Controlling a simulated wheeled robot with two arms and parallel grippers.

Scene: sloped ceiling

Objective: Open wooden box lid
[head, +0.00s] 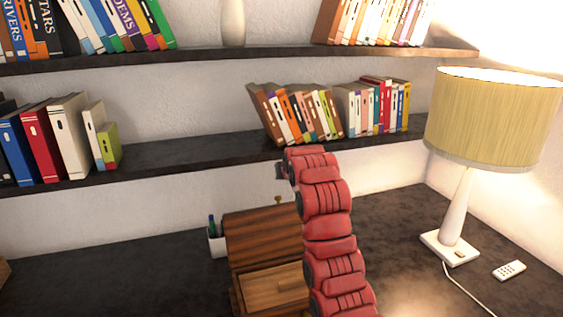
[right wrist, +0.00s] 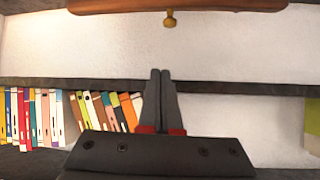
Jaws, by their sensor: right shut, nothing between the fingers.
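The wooden box (head: 262,238) stands on the dark desk, with a striped brown top and a lighter drawer front (head: 262,288) below. A small brass knob (head: 278,200) sticks up at its far top edge. My red right arm covers the box's right side. The right wrist picture is upside down: the lid's edge (right wrist: 120,5) and the brass knob (right wrist: 169,20) show at its top. My right gripper (right wrist: 160,72) is shut and empty, apart from the knob, pointing toward the wall. In the head view the arm's end hides most of it. My left gripper is not in view.
A pen cup (head: 216,241) stands left of the box. A dark shelf (head: 190,157) with books runs along the wall, above and behind the box. The desk left of the cup is mostly clear.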

